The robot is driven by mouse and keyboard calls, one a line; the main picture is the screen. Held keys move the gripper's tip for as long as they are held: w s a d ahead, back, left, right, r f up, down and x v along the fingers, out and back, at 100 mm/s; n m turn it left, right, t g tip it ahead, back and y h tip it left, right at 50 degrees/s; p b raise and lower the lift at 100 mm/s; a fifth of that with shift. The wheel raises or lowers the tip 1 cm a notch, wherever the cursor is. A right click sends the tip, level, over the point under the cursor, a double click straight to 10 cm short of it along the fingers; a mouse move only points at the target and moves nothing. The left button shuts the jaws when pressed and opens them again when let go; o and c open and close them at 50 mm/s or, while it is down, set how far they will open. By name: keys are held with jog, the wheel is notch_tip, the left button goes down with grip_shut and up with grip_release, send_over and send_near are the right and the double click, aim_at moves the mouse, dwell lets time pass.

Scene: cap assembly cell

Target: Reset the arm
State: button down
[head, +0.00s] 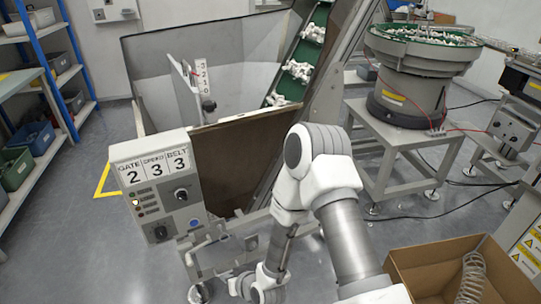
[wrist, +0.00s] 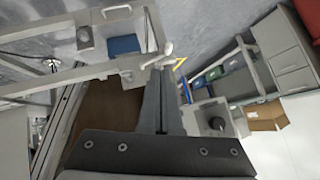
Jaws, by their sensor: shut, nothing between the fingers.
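My arm reaches forward in the head view, its white elbow in front of the hopper's brown panel. It folds back down toward the bottom edge, where my gripper cannot be made out clearly. In the wrist view my gripper (wrist: 160,75) points away from the camera, with its grey fingers together and nothing between them. The control box (head: 160,185) stands left of my arm, with cards reading gate 2, a middle 3 and belt 3. A lamp on it glows yellowish.
The grey hopper (head: 240,75) and green conveyor belt (head: 290,82) with white parts stand ahead. A bowl feeder (head: 410,75) is at the upper right. A cardboard box (head: 420,268) with a coil spring (head: 471,280) is at the lower right. Shelves (head: 18,85) stand left.

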jog(key=w+d+r+h, duration=0.25)
jog(key=d+r, duration=0.45)
jog(key=r, duration=0.5)
jog(key=w+d+r+h, duration=0.25)
jog(key=d+r, duration=0.55)
jog(key=r, duration=0.4)
jog(key=s+d+r+m+h, duration=0.1)
jog(key=s+d+r, duration=0.3)
jog(key=s+r, duration=0.25)
jog(key=s+d+r+m+g+p, duration=0.1)
jog(key=s+d+r+m, duration=0.15)
jog(key=s+r, duration=0.4)
jog(key=s+d+r+m+h, duration=0.1)
jog(key=s+d+r, duration=0.4)
jog(key=s, duration=0.3)
notch_tip(320, 180, up, 13)
jog(key=p, duration=1.3)
jog(key=shift+w+a+r, duration=0.15)
jog(key=shift+w+a, duration=0.1)
jog(key=shift+w, duration=0.15)
jog(key=shift+a+n, duration=0.15)
jog(key=shift+n, duration=0.2)
